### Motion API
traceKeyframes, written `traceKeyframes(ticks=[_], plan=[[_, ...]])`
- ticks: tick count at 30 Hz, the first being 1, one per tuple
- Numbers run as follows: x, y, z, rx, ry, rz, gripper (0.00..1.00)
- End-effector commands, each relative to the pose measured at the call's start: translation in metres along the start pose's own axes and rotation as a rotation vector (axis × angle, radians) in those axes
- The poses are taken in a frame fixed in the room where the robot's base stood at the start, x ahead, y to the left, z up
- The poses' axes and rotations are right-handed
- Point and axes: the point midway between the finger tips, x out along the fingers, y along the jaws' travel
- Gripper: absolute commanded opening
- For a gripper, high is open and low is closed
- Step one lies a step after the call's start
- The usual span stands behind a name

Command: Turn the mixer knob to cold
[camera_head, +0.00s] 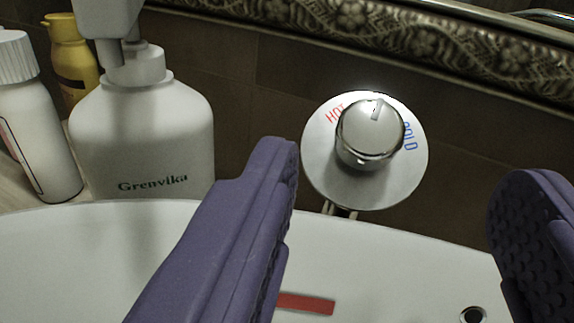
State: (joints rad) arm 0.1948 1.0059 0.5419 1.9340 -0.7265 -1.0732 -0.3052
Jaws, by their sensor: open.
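The mixer knob (368,138) is a round metal knob on a pale disc plate (405,177) on the brown tiled wall. Red HOT lettering is at the upper left of the plate and blue COLD lettering at the right. The knob's pointer mark is at its top, between the two words, tilted slightly right of upright. My gripper (408,172) is open, with one purple finger left of the plate and the other farther right. The knob shows between the fingers, beyond them, and I see no contact.
A white soap dispenser (150,140) marked Grenvika, a white bottle (38,130) and a yellow bottle (72,60) stand at left. The white basin (400,265) lies below, with a red strip (305,303) and a dark round hole (473,315). An ornate frame (400,35) runs above.

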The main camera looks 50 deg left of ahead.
Motion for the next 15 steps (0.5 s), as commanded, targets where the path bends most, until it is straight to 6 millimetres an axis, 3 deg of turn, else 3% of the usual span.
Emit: traceKeyframes(ticks=[1,3,7,15], plan=[[0.0,-0.002,0.012,0.0,0.0,0.0,0.66],[0.0,-0.003,0.019,0.0,0.001,0.0,0.66],[0.009,-0.003,0.021,-0.001,0.001,-0.001,0.66],[0.055,-0.003,0.02,-0.001,0.001,0.0,0.66]])
